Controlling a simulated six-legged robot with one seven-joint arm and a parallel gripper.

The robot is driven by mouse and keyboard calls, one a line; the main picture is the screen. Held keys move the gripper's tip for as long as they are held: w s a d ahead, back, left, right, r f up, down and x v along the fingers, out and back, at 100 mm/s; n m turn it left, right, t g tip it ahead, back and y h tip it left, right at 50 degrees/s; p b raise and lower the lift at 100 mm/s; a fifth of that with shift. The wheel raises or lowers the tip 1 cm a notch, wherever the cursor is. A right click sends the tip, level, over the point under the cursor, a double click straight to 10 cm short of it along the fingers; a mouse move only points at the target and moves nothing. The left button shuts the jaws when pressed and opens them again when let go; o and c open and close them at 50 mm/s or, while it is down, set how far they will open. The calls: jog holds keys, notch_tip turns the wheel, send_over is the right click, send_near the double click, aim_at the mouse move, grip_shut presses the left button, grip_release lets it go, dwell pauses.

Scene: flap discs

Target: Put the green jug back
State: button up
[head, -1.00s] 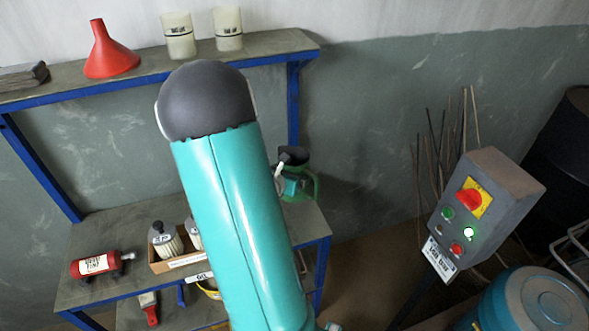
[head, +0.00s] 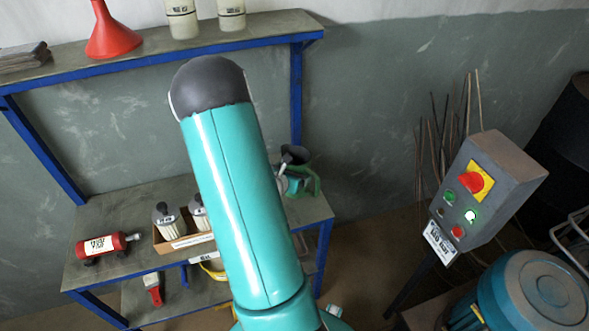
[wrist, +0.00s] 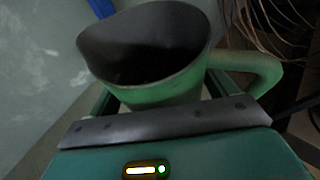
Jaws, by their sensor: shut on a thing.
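The green jug (wrist: 170,92) fills the upper middle of the wrist view, its dark open mouth tilted toward the camera and its handle to the right. My gripper (wrist: 152,104) is shut on the jug. In the head view the jug (head: 314,184) shows just right of my arm, at the right end of the lower shelf (head: 88,212). My arm hides part of it there. I cannot tell whether its base touches the shelf.
A red funnel (head: 110,38) and two pale canisters (head: 183,20) stand on the upper shelf. A control box (head: 490,190) and a teal drum (head: 545,292) are at right.

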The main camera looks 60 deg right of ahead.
jog(key=shift+f, duration=0.5)
dwell(0.3)
jog(key=o, duration=1.3)
jog(key=shift+c, duration=0.2)
jog(key=v, duration=1.3)
jog(key=shift+a, duration=0.35)
jog(key=shift+w+r, duration=0.1)
jog(key=shift+r, duration=0.1)
jog(key=w+a+r+m+t+y, duration=0.1)
jog(key=a+r+m+y, duration=0.3)
jog(key=a, duration=0.8)
jog(key=w+a+r+m+t+y, duration=0.1)
jog(key=a+r+m+t+y, duration=0.2)
jog(key=a+r+m+y, duration=0.2)
jog(key=w+a+r+m+t+y, duration=0.1)
jog(key=a+r+m+y, duration=0.3)
jog(key=a+r+m, duration=0.4)
jog(key=a+r+t, duration=0.1)
jog(key=a+r, duration=0.4)
jog(key=a, duration=0.5)
jog(key=shift+a+m, duration=0.35)
jog(key=shift+m, duration=0.05)
